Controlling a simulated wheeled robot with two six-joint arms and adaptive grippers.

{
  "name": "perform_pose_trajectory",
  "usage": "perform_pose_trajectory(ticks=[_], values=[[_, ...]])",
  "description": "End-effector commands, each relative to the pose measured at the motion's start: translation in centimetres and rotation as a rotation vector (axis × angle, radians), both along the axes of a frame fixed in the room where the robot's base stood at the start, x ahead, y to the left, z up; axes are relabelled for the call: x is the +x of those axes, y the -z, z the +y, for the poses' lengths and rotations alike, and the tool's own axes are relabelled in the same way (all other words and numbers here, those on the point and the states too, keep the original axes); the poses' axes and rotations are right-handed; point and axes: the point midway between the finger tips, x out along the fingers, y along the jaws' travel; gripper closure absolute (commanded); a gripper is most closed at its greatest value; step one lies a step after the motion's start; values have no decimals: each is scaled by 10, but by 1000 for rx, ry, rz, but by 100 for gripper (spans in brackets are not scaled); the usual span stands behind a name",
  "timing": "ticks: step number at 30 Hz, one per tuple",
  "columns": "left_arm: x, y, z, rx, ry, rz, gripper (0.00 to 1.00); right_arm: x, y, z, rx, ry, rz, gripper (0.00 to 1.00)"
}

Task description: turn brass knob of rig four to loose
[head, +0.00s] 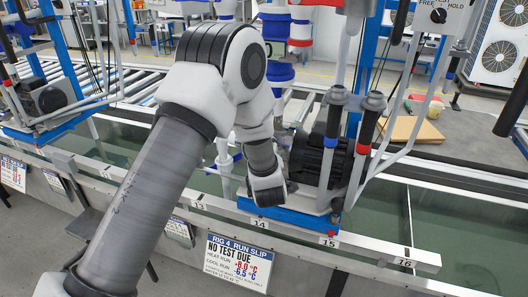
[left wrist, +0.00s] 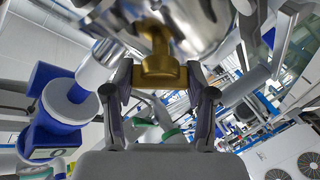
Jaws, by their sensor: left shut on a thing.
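The brass knob (left wrist: 161,70) shows in the left wrist view, below a shiny metal body (left wrist: 185,25). My left gripper (left wrist: 160,85) has one finger on each side of the knob and is shut on it. In the head view my left arm crosses the middle and bends down at rig four, and its wrist end stands beside the dark motor (head: 318,155). The knob and the left fingertips are hidden from the head view. My right gripper is in neither view.
The rig's blue base (head: 290,216) stands on a rail over a water trough. A sign reading "Rig 4 run slip" (head: 238,262) hangs in front. Pipes and hoses rise right of the motor. Another rig (head: 50,100) stands left. A cardboard piece (head: 415,130) lies behind.

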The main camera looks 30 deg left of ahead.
Motion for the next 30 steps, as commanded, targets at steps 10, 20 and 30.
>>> perform_pose_trajectory(ticks=[10,20,30], values=[[1,-1,0,-273,-161,-67,79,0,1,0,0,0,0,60],[0,-1,0,-478,-283,-115,79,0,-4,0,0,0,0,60],[0,0,0,-569,-337,-136,79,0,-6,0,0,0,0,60]])
